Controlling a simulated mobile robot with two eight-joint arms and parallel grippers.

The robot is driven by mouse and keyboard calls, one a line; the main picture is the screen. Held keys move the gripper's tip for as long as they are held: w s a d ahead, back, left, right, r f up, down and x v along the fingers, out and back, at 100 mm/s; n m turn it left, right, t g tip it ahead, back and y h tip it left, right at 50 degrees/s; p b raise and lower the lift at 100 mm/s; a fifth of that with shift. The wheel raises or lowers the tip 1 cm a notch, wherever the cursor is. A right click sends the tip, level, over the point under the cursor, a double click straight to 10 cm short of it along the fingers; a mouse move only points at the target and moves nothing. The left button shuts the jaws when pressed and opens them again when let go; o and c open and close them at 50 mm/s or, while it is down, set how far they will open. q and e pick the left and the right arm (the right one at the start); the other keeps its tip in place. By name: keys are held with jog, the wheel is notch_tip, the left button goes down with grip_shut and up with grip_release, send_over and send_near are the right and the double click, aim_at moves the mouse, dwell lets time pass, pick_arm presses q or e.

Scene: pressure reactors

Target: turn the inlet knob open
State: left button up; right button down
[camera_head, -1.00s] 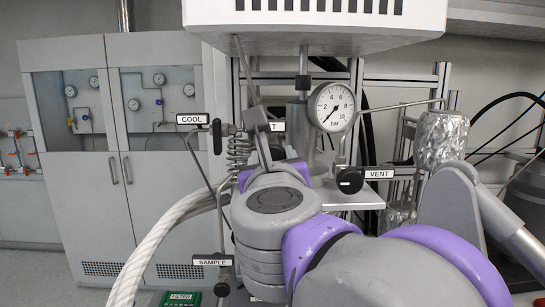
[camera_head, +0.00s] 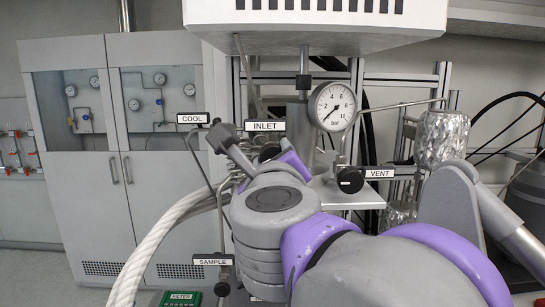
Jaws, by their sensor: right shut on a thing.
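My right gripper (camera_head: 233,143) reaches in from the lower right, its grey fingers by the upright INLET label (camera_head: 264,125). It is shut on the inlet knob (camera_head: 270,153), a dark round part just below that label. The wrist and the purple-edged gripper body hide most of the knob and the grip itself. My left gripper is not in view.
A pressure gauge (camera_head: 332,107) stands right of the INLET label. The black vent knob (camera_head: 350,180) with its VENT label (camera_head: 380,173) is close right of my wrist. The COOL label (camera_head: 193,118) and SAMPLE label (camera_head: 213,262) are at left. A white hose (camera_head: 160,245) curves below.

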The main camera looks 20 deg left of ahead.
jog(key=n, duration=0.6)
jog(key=shift+f, duration=0.1)
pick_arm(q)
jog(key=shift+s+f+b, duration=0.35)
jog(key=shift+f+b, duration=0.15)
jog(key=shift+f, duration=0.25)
pick_arm(e)
jog(key=n, duration=0.6)
jog(key=shift+n, duration=0.3)
jog(key=shift+c, duration=1.3)
grip_release()
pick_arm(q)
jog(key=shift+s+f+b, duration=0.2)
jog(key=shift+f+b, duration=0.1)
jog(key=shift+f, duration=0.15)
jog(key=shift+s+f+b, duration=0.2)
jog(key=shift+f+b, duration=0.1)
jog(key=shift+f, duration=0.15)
pick_arm(e)
jog(key=v, duration=1)
jog(key=shift+s, duration=0.4)
